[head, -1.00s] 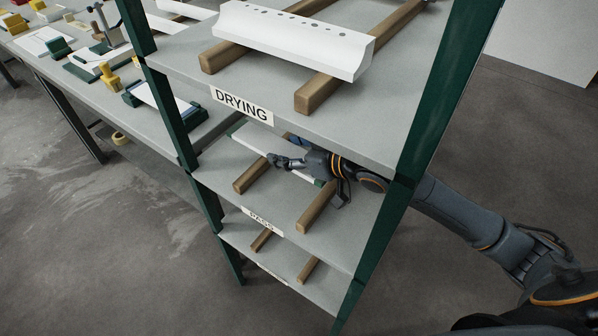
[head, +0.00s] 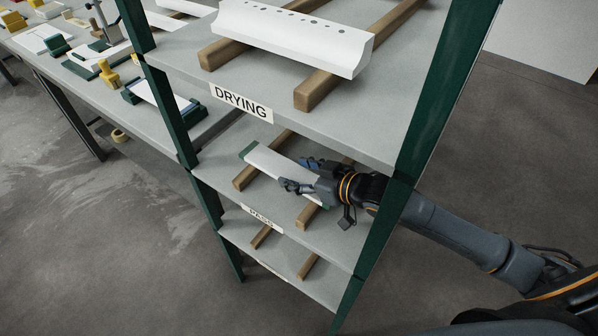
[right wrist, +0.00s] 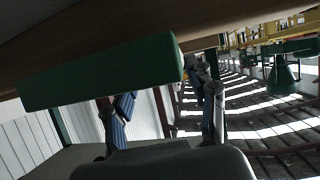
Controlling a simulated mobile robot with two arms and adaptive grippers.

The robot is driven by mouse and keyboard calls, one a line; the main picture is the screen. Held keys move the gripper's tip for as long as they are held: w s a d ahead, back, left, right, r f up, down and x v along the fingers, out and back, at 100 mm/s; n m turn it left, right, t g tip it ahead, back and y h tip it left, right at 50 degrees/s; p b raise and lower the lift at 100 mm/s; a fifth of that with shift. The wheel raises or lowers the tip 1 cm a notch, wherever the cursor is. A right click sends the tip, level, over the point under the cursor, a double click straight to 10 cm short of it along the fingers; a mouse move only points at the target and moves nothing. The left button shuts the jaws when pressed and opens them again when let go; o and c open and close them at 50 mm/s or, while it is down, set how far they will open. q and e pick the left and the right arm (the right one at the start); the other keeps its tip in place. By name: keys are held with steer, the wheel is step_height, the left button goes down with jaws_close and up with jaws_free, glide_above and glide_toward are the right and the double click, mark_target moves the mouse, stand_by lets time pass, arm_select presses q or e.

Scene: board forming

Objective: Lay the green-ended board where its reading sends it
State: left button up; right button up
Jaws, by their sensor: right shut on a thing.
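The green-ended board (head: 282,166) is long and white with dark green ends. It is inside the middle shelf (head: 342,222), labelled PASS (head: 261,219), and lies across the two wooden rails (head: 244,178) in the head view. I cannot tell whether it touches them. In the right wrist view one green end (right wrist: 100,75) is close, beside the gripper fingers (right wrist: 165,105). My left gripper is not in view.
Above is the DRYING shelf (head: 285,112), with a white profiled board (head: 295,38) across its rails. A lower shelf (head: 325,285) has empty rails; its label is unreadable. Green uprights (head: 440,90) frame the rack, one close to my right arm. A cluttered bench (head: 75,90) stands left.

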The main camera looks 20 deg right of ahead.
steer(key=shift+f, duration=0.1)
steer(key=o, duration=1.6)
steer(key=shift+c, duration=0.2)
steer(key=v, duration=1)
steer(key=shift+s+d+b, duration=0.15)
steer(key=shift+s+b, duration=0.1)
steer(key=shift+b, duration=0.05)
steer(key=shift+s+d+r, duration=0.3)
steer(key=shift+s+r, duration=0.25)
steer(key=shift+r, duration=0.05)
steer(key=shift+d, duration=0.1)
